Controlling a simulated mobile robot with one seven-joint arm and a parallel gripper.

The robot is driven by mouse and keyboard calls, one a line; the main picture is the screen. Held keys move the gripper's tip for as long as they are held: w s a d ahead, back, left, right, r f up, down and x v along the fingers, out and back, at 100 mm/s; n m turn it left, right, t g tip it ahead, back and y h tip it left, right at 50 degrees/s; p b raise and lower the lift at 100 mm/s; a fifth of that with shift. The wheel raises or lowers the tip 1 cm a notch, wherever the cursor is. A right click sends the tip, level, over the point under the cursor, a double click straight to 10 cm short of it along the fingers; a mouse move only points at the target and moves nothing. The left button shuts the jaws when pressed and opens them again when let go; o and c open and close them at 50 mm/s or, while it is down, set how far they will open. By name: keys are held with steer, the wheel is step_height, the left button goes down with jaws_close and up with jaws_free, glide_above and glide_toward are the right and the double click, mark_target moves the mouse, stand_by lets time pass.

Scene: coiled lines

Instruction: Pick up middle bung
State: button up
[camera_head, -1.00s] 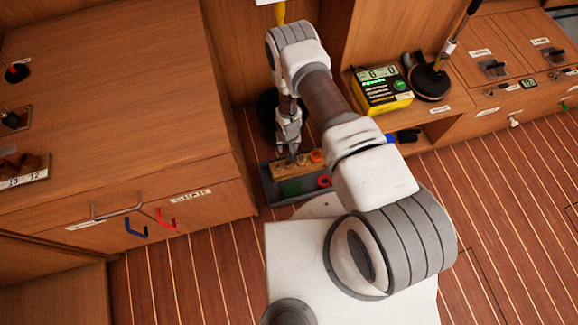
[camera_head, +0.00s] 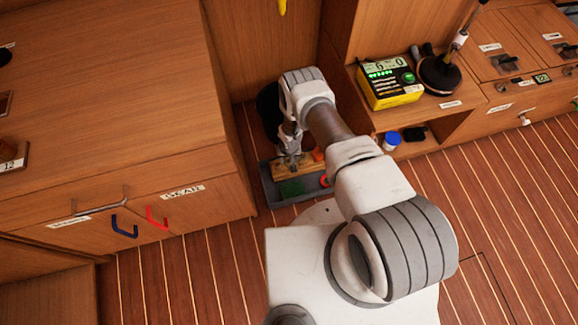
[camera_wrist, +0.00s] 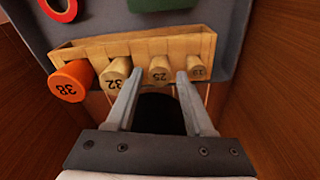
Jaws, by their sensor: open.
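A wooden rack (camera_wrist: 205,45) holds a row of bungs in the wrist view: an orange one marked 38 (camera_wrist: 70,82), then wooden ones marked 32 (camera_wrist: 114,74), 25 (camera_wrist: 160,70) and 19 (camera_wrist: 199,69). The two inner bungs are 32 and 25. My gripper (camera_wrist: 160,76) is open, with its fingertips on either side of the 25 bung. The left fingertip is between 32 and 25, the right one between 25 and 19. I cannot tell whether they touch. In the head view my gripper (camera_head: 292,160) is over the rack, hiding part of it.
The rack is in a grey tray (camera_head: 268,192) on the floor, with a red ring (camera_wrist: 70,12) and a green item (camera_wrist: 165,3). A wooden cabinet (camera_head: 215,200) stands close on the left. A shelf with a yellow meter (camera_head: 390,95) stands on the right.

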steer(key=shift+f, duration=0.45)
jaws_close()
steer(key=shift+r, duration=0.1)
step_height(320, 180, up, 10)
steer(key=p, duration=0.4)
steer(key=shift+p, duration=0.35)
